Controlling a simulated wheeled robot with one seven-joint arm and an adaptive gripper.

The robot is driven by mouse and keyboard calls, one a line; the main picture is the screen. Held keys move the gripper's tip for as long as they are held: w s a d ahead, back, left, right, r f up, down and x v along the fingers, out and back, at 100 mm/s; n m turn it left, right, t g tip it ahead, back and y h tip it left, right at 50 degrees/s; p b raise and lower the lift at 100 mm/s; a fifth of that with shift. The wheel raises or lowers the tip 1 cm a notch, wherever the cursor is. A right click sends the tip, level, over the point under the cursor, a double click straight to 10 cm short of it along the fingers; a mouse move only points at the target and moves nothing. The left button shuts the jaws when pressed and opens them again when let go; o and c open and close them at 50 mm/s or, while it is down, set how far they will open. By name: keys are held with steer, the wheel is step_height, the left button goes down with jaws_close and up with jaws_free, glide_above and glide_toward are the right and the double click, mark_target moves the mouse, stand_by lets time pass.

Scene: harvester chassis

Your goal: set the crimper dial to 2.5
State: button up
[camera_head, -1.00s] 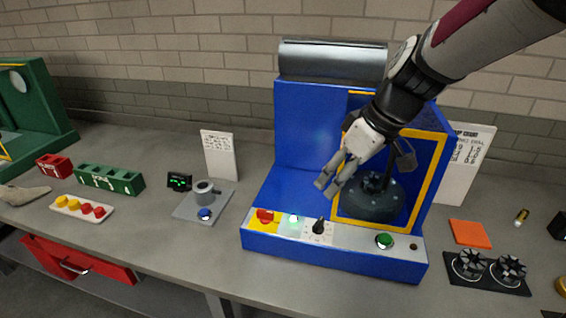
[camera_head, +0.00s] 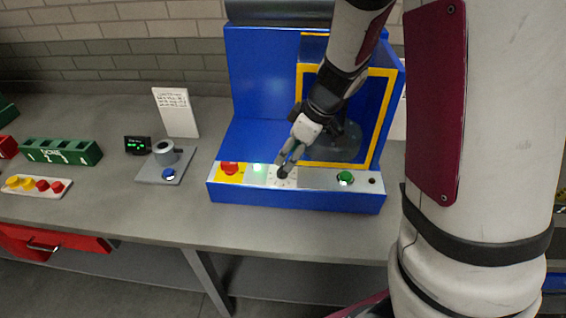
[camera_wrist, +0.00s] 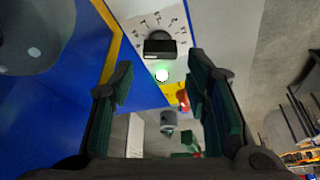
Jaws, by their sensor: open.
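The crimper (camera_head: 262,85) is a blue machine with a sloped front panel on the bench. Its black dial (camera_head: 282,173) sits on a white scale plate between a lit green lamp (camera_head: 259,168) and a green button (camera_head: 345,178). In the wrist view the dial (camera_wrist: 160,46) shows a black bar knob, with numbers on the plate around it too small to read surely. My gripper (camera_head: 288,160) is over the dial; in the wrist view its two dark green fingers (camera_wrist: 157,85) are apart, with the dial beyond and between their tips. It holds nothing.
A red stop button (camera_head: 230,168) on yellow stands at the panel's left. A yellow-framed opening (camera_head: 376,120) is behind my gripper. A grey block with a cup (camera_head: 165,160) and green rack (camera_head: 60,152) are left. Bare bench (camera_head: 150,215) lies in front.

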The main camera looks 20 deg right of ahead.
mark_target(282, 167)
steer(key=shift+x, duration=2.45)
steer(key=c, duration=0.9)
